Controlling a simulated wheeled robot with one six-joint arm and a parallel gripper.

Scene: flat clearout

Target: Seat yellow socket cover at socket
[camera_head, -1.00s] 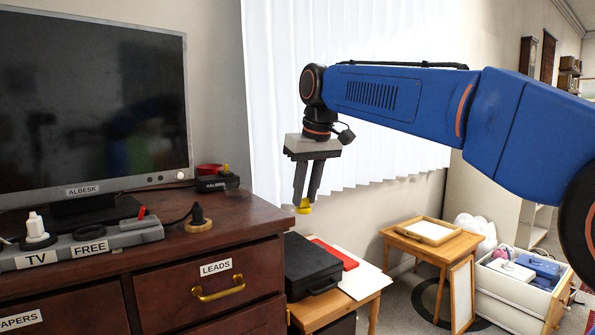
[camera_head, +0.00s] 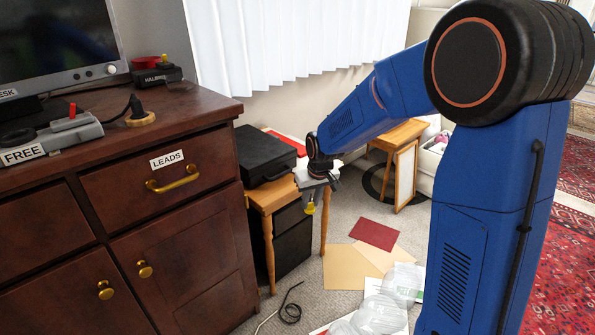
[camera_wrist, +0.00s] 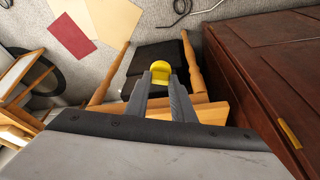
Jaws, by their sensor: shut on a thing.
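The yellow socket cover (camera_head: 310,208) is a small yellow piece held at the tip of my gripper (camera_head: 312,196). In the wrist view the cover (camera_wrist: 160,70) sits between the two grey fingertips (camera_wrist: 161,82), which are shut on it. It hangs below the level of the small wooden table's top, near the table's front in the head view. A grey power strip (camera_head: 85,132) labelled FREE lies on the dresser at the left. I cannot make out a bare socket for the cover in these views.
A dark wooden dresser (camera_head: 165,222) with brass handles stands at the left. A black case (camera_head: 262,153) lies on the small wooden table (camera_head: 265,195), with a dark box (camera_head: 292,238) beneath. Papers (camera_head: 352,270), a cable (camera_head: 290,312) and clear round items (camera_head: 380,312) lie on the carpet.

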